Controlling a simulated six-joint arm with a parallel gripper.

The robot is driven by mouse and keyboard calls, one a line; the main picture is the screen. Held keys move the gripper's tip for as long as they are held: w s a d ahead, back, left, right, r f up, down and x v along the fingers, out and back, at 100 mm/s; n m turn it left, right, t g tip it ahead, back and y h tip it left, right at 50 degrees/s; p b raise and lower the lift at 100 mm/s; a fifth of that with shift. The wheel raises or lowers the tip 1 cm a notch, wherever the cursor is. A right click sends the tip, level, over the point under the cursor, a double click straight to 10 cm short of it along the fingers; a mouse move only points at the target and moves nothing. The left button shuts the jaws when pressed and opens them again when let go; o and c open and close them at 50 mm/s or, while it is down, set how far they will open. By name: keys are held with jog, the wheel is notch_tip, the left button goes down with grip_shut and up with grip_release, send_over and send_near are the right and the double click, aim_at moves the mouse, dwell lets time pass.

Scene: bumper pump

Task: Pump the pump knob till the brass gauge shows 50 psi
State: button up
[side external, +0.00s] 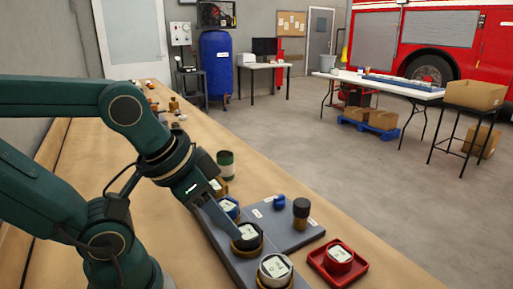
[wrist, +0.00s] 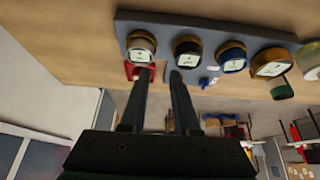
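A grey board (side external: 288,238) carries a row of round gauges with pale faces. A brass-coloured gauge (wrist: 270,62) is past the blue gauge (wrist: 231,55) in the wrist view; in the side view it is mostly hidden behind my arm. Its reading is too small to tell. A dark upright knob (side external: 301,208) with a brass-coloured base stands on the board, likely the pump knob. A smaller blue knob (side external: 279,202) lies beside it. My gripper (wrist: 160,70) is open and empty, its fingers apart. In the side view its tips (side external: 235,232) are near the black gauge (side external: 247,237).
A silver gauge (side external: 275,270) sits at the board's near end. A red tray (side external: 352,272) with a red gauge (side external: 339,253) is to the right. A green cylinder (side external: 226,163) stands behind the board. Bare bench lies between the board and red tray.

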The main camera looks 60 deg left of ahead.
grip_shut()
dwell(1.4)
